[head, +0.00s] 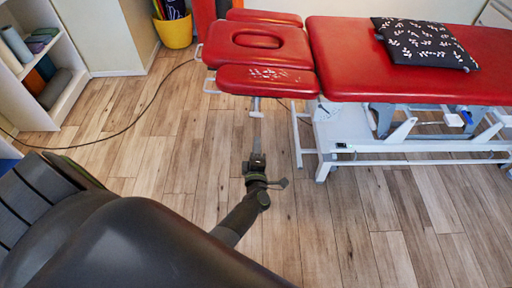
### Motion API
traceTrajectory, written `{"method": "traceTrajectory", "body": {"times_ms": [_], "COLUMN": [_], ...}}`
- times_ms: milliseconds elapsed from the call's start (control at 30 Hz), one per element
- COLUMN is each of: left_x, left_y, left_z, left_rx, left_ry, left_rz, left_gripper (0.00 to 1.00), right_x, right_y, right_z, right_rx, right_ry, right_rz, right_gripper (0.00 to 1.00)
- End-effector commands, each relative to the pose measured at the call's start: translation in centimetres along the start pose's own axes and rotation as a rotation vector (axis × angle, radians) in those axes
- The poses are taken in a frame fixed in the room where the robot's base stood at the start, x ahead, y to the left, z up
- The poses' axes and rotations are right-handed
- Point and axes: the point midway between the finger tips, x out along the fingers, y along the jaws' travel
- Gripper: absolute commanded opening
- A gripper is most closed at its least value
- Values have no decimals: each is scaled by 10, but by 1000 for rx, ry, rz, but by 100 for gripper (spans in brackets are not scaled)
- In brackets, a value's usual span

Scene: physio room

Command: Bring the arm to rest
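My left arm comes in from the lower left and reaches out over the wooden floor (330,235). My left gripper (257,160) is at its far end, in front of the red treatment table's near headrest pad (266,80). It is small and dark here, and its fingertips blend with a grey bar below the pad, so I cannot tell whether it is open or shut. I see no object held in it. My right arm and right gripper are not in view.
The red treatment table (350,60) with a white frame stands at the upper right, a black patterned cushion (425,42) on it. A yellow bin (174,31) and white shelves (66,88) are at the upper left. A dark cable (130,118) crosses the floor.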

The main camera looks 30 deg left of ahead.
Motion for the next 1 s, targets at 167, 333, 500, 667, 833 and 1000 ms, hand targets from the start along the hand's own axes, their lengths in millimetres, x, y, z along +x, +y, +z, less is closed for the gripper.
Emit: {"method": "traceTrajectory", "body": {"times_ms": [167, 333, 500, 667, 833, 1000], "left_x": [0, -5, -48, -125, -219, -310], "left_y": [0, -10, -79, -170, -244, -288], "left_z": [0, 0, -4, -30, -83, -147], "left_rx": [0, 55, 397, 799, 1136, 1384], "left_ry": [0, -32, -252, -560, -877, -1173], "left_rz": [0, -19, -150, -328, -506, -662], "left_gripper": [36, 36, 36, 36, 36, 36], "right_x": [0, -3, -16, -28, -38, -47], "right_y": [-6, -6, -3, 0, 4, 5], "right_z": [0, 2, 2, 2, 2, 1], "right_rx": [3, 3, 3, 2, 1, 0], "right_ry": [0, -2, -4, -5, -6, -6], "right_rz": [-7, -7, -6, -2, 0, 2], "right_gripper": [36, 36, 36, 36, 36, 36]}}
